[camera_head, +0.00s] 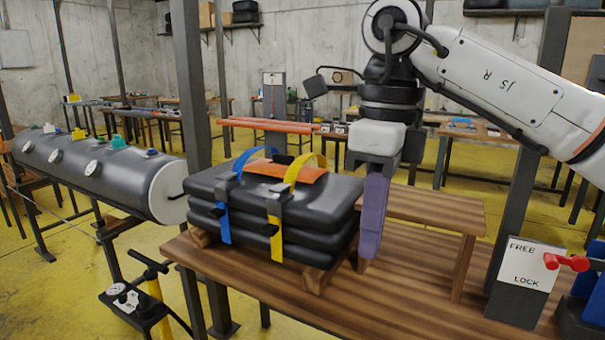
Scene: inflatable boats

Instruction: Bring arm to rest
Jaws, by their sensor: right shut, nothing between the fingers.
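My right gripper (372,215) hangs from the arm that comes in from the upper right. Its purple fingers point straight down and are shut with nothing between them. It is just right of a stack of black folded inflatable boat bundles (255,205), over the wooden table (400,290). Whether the fingers touch the stack I cannot tell. A blue strap (224,215) and a yellow strap (277,230) run around the stack, and an orange patch (290,171) lies on top. My left gripper is not in view.
A small raised wooden shelf (425,208) stands right behind my gripper. Dark posts (189,80) rise nearby. The front tabletop is clear.

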